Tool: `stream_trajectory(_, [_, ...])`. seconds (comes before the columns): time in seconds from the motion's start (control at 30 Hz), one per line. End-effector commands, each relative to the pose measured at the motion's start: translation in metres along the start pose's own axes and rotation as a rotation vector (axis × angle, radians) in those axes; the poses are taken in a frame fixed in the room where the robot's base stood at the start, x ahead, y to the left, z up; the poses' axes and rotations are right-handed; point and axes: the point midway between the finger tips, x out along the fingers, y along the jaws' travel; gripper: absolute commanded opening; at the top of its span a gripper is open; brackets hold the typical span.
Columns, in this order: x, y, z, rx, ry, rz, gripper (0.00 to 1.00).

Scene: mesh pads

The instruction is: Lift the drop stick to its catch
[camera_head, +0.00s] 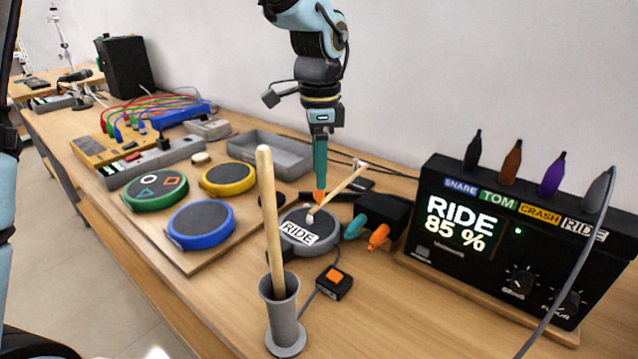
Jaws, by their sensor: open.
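The drop stick (340,189) is a thin wooden stick that slants across the grey pad labelled RIDE (298,231). Its pale tip is low, at the pad's top, and its other end rises to the right to a small fitting (360,164). My gripper (320,196) points straight down at the stick, with orange fingertips beside or just behind its lower half. I cannot tell whether they touch it. The gripper is open. I cannot make out the catch clearly; the fitting's details are too small.
A thick wooden stick (268,200) stands in a grey holder (284,318) in front. The black console (470,262) reads RIDE 85 % at right. Blue (201,222), yellow (229,177) and green (155,190) pads lie at left. A small black box with an orange button (334,283) lies nearby.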

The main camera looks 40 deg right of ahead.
Motion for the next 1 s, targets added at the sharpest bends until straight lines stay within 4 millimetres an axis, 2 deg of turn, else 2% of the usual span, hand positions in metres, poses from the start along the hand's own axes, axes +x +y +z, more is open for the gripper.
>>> stream_trajectory(0.1, [0.019, 0.001, 0.001, 0.001, -0.002, 0.003, 0.60])
stream_trajectory(0.3, [0.038, 0.000, 0.001, -0.001, -0.001, 0.001, 0.60])
stream_trajectory(0.63, [0.041, 0.000, 0.001, -0.002, 0.000, -0.001, 0.60])
stream_trajectory(1.0, [0.041, 0.000, 0.001, -0.002, 0.000, -0.001, 0.19])
